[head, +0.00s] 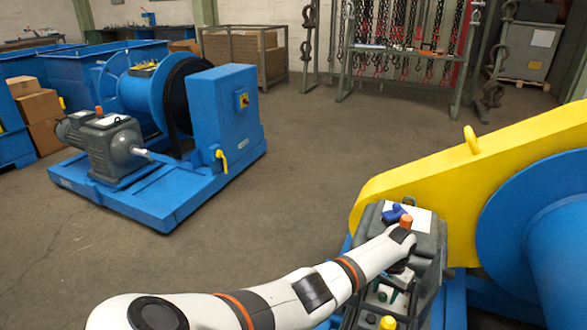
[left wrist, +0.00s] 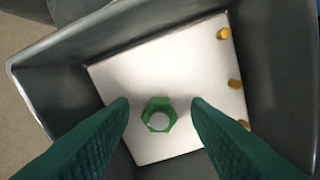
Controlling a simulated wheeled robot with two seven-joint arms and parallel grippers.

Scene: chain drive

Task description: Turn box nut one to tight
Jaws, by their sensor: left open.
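The box nut (left wrist: 158,115) is a green hex nut on a grey round stud, standing on a white plate (left wrist: 115,75) inside a dark grey open box (left wrist: 285,60). My left gripper (left wrist: 160,103) is open, with one dark green finger on each side of the nut. Both fingertips look apart from it, with white plate showing between. In the head view my left arm reaches over the grey box and hides much of its inside. The nut cannot be made out there. My right gripper is not in view.
The box walls rise around the fingers. A yellow guard (head: 480,170) and blue drum (head: 560,230) stand right of the box. A blue winch unit (head: 225,110) is at the left; open floor lies between.

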